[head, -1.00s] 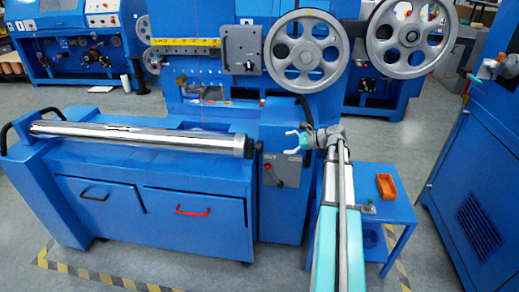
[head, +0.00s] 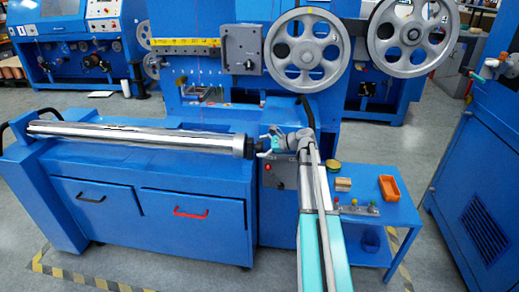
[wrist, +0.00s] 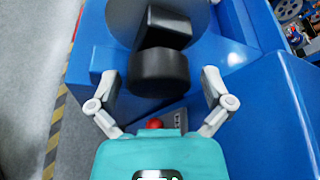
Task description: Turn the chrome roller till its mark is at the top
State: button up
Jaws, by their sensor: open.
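The chrome roller (head: 140,137) lies level across the top of the blue machine at the left of the head view. Its right end carries a dark collar and a black end knob, which shows large in the wrist view (wrist: 158,72). My gripper (head: 266,146) is at this right end. In the wrist view its two grey fingers (wrist: 160,84) are spread wide, one on each side of the black knob, with visible gaps. Nothing is held. I cannot make out a mark on the roller in either view.
A red button (wrist: 153,124) on a grey panel is below the knob. Behind stand large spoked pulleys (head: 307,50). A small blue table (head: 400,213) at the right holds an orange tray (head: 390,188) and small items. Grey floor lies between it and the right cabinet.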

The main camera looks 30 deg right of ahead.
jog(key=c, duration=1)
jog(key=shift+a, duration=0.1)
jog(key=shift+c, duration=0.2)
